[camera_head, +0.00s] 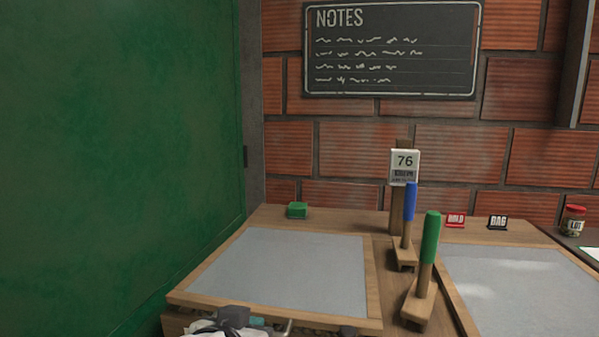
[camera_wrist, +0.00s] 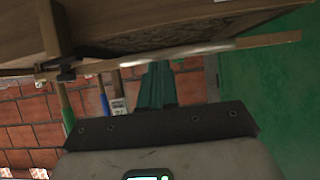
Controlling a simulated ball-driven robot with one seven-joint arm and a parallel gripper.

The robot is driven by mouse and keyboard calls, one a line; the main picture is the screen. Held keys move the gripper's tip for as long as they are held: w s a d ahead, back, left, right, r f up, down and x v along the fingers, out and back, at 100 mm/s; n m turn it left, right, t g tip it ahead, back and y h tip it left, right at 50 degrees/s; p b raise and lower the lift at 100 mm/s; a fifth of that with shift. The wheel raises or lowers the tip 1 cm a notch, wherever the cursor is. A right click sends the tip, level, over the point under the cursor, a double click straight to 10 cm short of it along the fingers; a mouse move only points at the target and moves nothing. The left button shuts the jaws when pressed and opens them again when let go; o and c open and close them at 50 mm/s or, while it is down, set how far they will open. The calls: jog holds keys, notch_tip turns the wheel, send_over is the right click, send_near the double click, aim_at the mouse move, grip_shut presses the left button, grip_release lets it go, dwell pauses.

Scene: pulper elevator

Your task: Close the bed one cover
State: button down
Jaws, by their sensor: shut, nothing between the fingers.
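Two grey panels in wooden frames lie on the wooden bench in the head view, a left one (camera_head: 285,268) and a right one (camera_head: 520,290). No label shows which is the bed one cover. The left panel's near edge runs just above my gripper (camera_head: 236,318), which shows at the bottom edge. In the wrist view, which looks upside down, my gripper (camera_wrist: 157,85) is shut and empty. Its dark green fingers point toward a long pale edge or bar (camera_wrist: 190,50) close to a wooden side (camera_wrist: 25,30). I cannot tell whether they touch it.
A green-handled lever (camera_head: 430,238) and a blue-handled lever (camera_head: 410,203) stand between the panels. A post carries a 76 sign (camera_head: 404,166). A small green block (camera_head: 297,210) sits at the back. A green wall (camera_head: 120,150) closes off the left; a jar (camera_head: 573,221) stands far right.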

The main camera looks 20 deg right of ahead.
jog(key=shift+t+h, duration=0.3)
jog(key=shift+t, duration=0.1)
jog(key=shift+s+a+f+b, duration=0.1)
jog(key=shift+s+f+b, duration=0.05)
jog(key=shift+f+b, duration=1)
jog(key=shift+s+a+f+b, duration=0.15)
jog(key=shift+f+b, duration=0.55)
jog(key=shift+f, duration=0.7)
jog(key=shift+d+f, duration=0.1)
jog(key=shift+f, duration=0.05)
